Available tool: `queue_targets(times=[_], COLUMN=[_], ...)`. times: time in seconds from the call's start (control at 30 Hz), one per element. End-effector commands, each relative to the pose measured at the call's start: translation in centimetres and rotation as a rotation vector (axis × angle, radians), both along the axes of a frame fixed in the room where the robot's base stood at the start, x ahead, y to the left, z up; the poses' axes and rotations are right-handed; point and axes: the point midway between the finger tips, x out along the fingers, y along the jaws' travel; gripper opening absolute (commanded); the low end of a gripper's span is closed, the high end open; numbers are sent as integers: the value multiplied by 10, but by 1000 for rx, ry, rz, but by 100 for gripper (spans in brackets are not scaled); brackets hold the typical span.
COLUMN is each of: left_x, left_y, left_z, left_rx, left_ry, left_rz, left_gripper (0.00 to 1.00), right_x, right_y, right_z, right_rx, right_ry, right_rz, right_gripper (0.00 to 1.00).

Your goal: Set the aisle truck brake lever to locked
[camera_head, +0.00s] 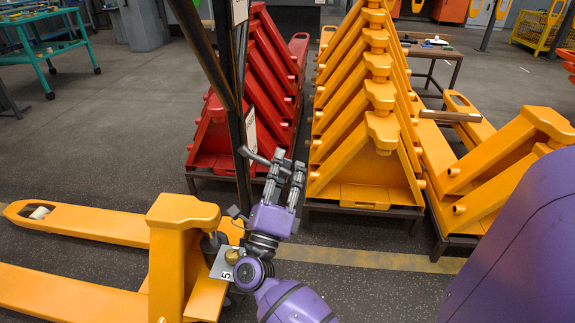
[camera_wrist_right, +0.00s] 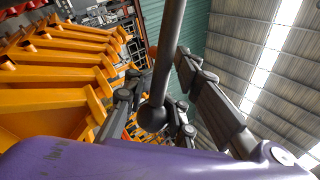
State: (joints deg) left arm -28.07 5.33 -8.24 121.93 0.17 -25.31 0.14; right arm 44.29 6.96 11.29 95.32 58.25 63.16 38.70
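The orange aisle truck (camera_head: 174,238) stands at lower left, its two forks pointing left and a dark post rising from it. A grey lever (camera_head: 250,156) shows beside the post at my right gripper (camera_head: 288,163). In the right wrist view, a dark rod with a ball end (camera_wrist_right: 152,116) passes between the two spread fingers. It looks like the same lever, but I cannot be sure. The fingers look open around it, and contact cannot be made out. The lever's pivot and any locked marking are not clear. My left gripper is out of view.
A metal plate with a brass knob (camera_head: 232,257) sits on the truck close to my right wrist. Behind stand a red rack of stacked frames (camera_head: 214,150) and a yellow one (camera_head: 360,194). A teal cart (camera_head: 45,48) is at far left. The floor between is clear.

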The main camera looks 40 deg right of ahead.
Motion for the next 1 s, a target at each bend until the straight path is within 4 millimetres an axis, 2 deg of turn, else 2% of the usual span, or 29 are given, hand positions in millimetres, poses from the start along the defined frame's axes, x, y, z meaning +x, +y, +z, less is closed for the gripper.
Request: queue_targets(times=[0.03, 0.2, 0.77, 0.87, 1.0], left_x=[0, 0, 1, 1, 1], left_y=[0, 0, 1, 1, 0], left_z=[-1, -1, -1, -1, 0], left_rx=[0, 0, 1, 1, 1], left_ry=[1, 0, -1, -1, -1], left_rz=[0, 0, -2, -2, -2], left_gripper=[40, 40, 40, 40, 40], right_x=[1, 1, 0, -3, -13], right_y=[2, 1, 1, 7, 25], right_z=[-16, -14, -8, -13, -26], right_rx=[18, 17, 8, 8, 9], right_ry=[25, 24, 15, 15, 18], right_rz=[9, 6, 1, -1, 1], right_gripper=[21, 42, 42, 42, 42])
